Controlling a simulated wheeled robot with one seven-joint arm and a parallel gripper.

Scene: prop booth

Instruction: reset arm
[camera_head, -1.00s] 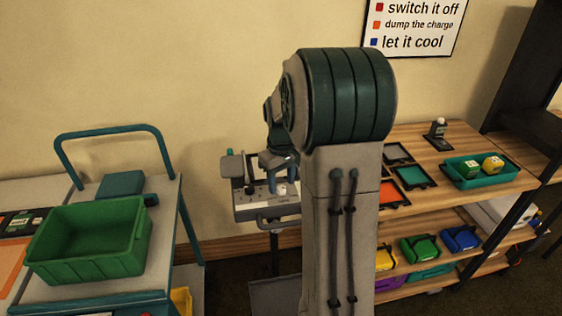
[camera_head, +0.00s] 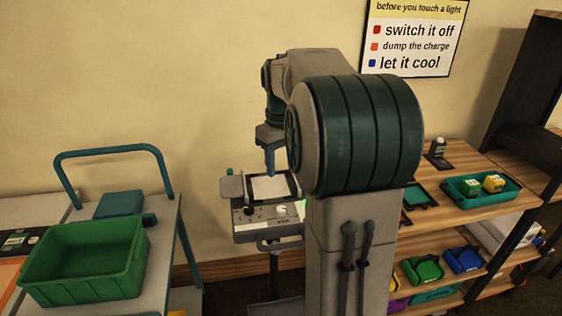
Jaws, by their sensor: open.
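My gripper (camera_head: 268,162) is raised above a grey device on a stand (camera_head: 266,218), just in front of the wall. It is open and points down, and I see nothing between its fingers. The device has a pale square top plate (camera_head: 270,189) with a dark frame, and knobs on its front panel. My own large arm joint hides part of the scene to the right of the device.
A green bin (camera_head: 84,262) stands on a cart with a teal handle (camera_head: 108,150) at left. At right, a wooden shelf holds a teal tray (camera_head: 484,202) with green and yellow items, and several coloured bins (camera_head: 430,269) below. A wall sign (camera_head: 414,45) hangs above.

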